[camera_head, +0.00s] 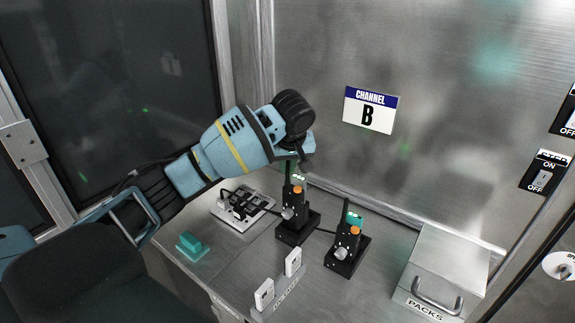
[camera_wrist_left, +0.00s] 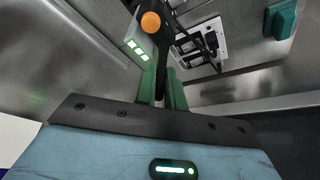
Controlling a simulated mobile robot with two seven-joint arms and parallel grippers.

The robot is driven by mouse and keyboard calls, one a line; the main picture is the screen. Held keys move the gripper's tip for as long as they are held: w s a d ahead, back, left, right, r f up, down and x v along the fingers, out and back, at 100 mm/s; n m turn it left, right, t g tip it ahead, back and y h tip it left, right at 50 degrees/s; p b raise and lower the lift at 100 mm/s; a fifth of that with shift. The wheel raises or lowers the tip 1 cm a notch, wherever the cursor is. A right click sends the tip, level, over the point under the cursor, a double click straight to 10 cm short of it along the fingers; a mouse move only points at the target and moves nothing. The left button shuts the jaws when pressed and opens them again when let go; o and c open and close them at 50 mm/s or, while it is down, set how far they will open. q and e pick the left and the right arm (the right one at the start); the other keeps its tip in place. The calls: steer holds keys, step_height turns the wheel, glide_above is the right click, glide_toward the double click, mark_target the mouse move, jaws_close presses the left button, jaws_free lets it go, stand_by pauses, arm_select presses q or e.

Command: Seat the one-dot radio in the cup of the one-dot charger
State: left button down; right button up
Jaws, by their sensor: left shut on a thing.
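My left gripper (camera_head: 291,164) is shut on the antenna of a black radio with an orange knob (camera_head: 293,196). In the left wrist view its green fingers (camera_wrist_left: 161,92) close around the black antenna, below the orange knob (camera_wrist_left: 150,22). The radio stands upright at a black charger (camera_head: 298,231); I cannot tell whether it is fully down in the cup. A second black charger (camera_head: 345,262) stands to the right, with a black unit with an orange knob and teal top (camera_head: 354,219) at it. The dot marks are too small to tell apart. My right gripper is not in view.
A white power strip with plugs (camera_head: 233,211) lies behind left. A teal block (camera_head: 192,246) lies at the left. Two white cards (camera_head: 264,295) stand near the front edge. A metal PACKS box (camera_head: 445,262) is at the right. A metal wall rises behind.

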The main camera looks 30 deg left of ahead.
mark_target(288, 176)
arm_select(q)
steer(key=shift+f, duration=2.1)
steer(key=c, duration=1.4)
jaws_free()
steer(key=v, duration=0.7)
steer(key=shift+d+r, duration=0.15)
steer(key=shift+r, duration=0.2)
steer(key=shift+s+f, duration=0.1)
steer(key=shift+s, duration=0.1)
